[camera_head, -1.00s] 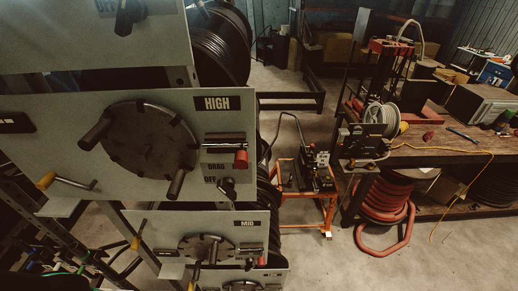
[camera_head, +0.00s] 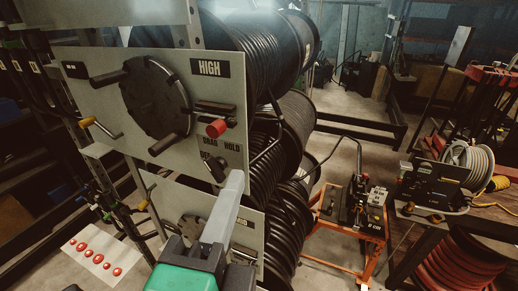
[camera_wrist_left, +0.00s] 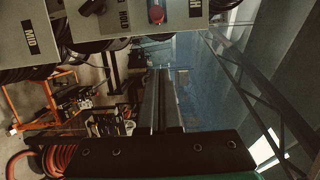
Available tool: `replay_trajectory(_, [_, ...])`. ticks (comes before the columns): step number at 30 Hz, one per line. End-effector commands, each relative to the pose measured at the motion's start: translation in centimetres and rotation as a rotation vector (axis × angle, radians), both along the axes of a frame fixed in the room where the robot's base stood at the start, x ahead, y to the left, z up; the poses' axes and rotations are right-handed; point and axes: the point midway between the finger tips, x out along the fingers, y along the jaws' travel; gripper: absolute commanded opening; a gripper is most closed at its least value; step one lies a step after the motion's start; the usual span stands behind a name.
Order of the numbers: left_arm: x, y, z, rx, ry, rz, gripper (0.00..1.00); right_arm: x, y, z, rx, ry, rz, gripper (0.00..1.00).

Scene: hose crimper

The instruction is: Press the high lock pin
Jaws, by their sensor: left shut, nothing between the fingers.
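The high lock pin (camera_head: 216,128) is a red-capped knob on a dark bracket, below the HIGH label on the upper grey panel (camera_head: 90,62). It also shows at the top of the left wrist view (camera_wrist_left: 157,14). My left gripper (camera_head: 235,174) comes up from the bottom of the head view, with a grey finger and a green and black body. It is shut and empty. Its tip appears below and slightly right of the red cap, apart from it in the picture; the depth gap is hard to judge. My right gripper is not in view.
A dark round crank disc (camera_head: 155,95) with handles is left of the pin. A black drag lever (camera_head: 215,168) is just below it. Black hose reels (camera_head: 270,50) stand behind the panels. An orange cart (camera_head: 350,220) stands on the floor to the right.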

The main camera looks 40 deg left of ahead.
Motion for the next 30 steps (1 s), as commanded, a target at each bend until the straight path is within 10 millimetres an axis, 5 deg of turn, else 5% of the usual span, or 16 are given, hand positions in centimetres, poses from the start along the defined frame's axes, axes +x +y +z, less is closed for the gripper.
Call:
replay_trajectory(14, [1.2,0.9,0.3,0.005,0.002,0.007,0.00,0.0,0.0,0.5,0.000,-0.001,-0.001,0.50])
replay_trajectory(27, [8.6,6.0,0.2,0.003,0.005,0.009,0.00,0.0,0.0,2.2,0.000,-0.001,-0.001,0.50])
replay_trajectory(30, [7.7,7.6,0.4,0.001,0.001,0.008,0.00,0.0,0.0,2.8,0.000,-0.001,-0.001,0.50])
